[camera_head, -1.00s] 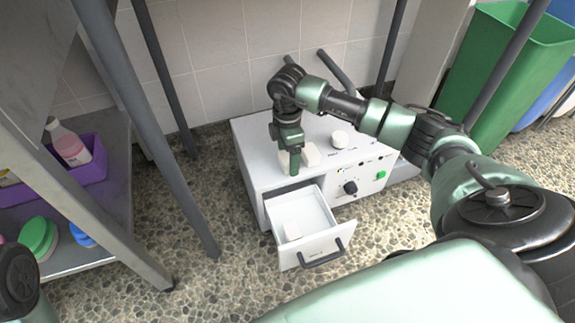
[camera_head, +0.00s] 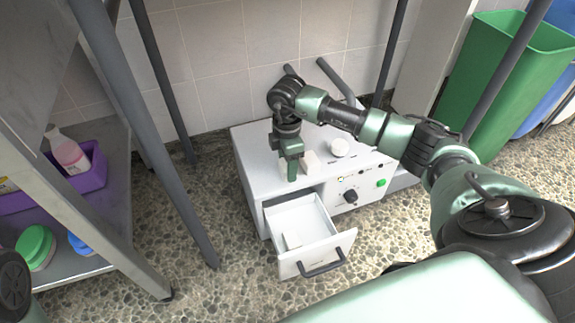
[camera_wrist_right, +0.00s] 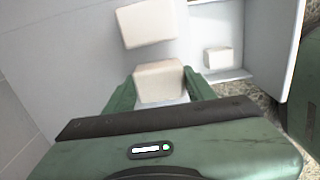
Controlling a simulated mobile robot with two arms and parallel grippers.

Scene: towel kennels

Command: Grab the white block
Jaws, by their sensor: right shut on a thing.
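A white block (camera_wrist_right: 160,80) sits between the two green fingers of my right gripper (camera_wrist_right: 161,93) in the right wrist view, and the gripper is shut on it. In the head view my right gripper (camera_head: 292,172) points down at the top of the white machine, near its front edge above the open drawer; there the held block is mostly hidden by the fingers. A second white block (camera_head: 309,163) stands on the machine beside the gripper, also seen in the wrist view (camera_wrist_right: 146,24). A third small white block (camera_head: 291,241) lies in the drawer. My left gripper is out of view.
Grey table legs stand close by. A green bin (camera_head: 500,75) is at right, a shelf with a purple tray (camera_head: 85,180) at left.

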